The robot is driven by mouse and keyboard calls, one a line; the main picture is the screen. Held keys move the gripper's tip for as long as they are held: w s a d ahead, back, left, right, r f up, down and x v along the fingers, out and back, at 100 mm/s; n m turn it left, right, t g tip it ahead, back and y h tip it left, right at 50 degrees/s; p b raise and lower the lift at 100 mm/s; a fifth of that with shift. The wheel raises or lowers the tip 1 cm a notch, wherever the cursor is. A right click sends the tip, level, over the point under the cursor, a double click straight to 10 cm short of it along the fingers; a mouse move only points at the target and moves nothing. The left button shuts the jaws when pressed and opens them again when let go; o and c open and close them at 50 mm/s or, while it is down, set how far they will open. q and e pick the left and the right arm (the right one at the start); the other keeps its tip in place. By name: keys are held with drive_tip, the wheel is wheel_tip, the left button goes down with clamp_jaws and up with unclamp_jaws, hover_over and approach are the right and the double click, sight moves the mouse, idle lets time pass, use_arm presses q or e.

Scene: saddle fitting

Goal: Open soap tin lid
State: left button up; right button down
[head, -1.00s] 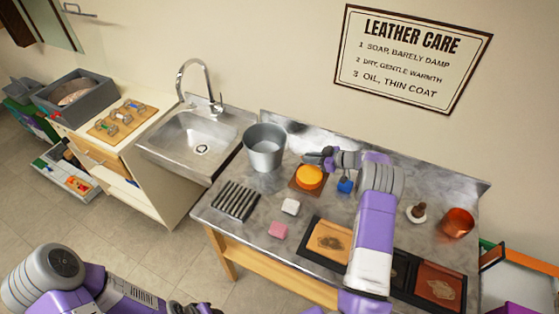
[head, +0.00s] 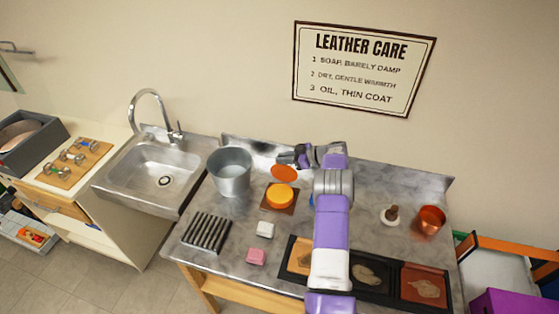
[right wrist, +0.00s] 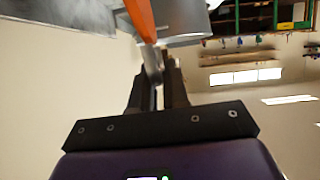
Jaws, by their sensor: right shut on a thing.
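The soap tin (head: 280,196) sits on a brown square board on the worktop, its round yellow-orange top facing up. The orange disc-shaped lid (head: 284,172) shows just behind and above the tin, tilted. Whether it touches the tin's rim I cannot tell. My right gripper (head: 299,159) is shut on the lid's edge from the right. In the right wrist view the orange lid (right wrist: 140,19) shows edge-on, at the tips of the closed fingers. My left gripper is not in view.
A metal bucket (head: 230,173) stands close left of the tin. A dark ribbed rack (head: 207,232), a white block (head: 265,229) and a pink block (head: 256,257) lie in front. A copper cup (head: 431,220) stands at right. My right arm crosses over a black tray (head: 371,290).

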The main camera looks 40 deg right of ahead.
drive_tip(key=shift+s+f, duration=0.1)
drive_tip(key=shift+f, duration=0.15)
drive_tip(key=c, duration=1.2)
unclamp_jaws()
drive_tip(key=shift+d, duration=0.1)
drive_tip(key=shift+r, duration=0.1)
drive_tip(key=v, duration=0.7)
drive_tip(key=shift+s+d+r+b, duration=0.1)
drive_tip(key=shift+b, duration=0.2)
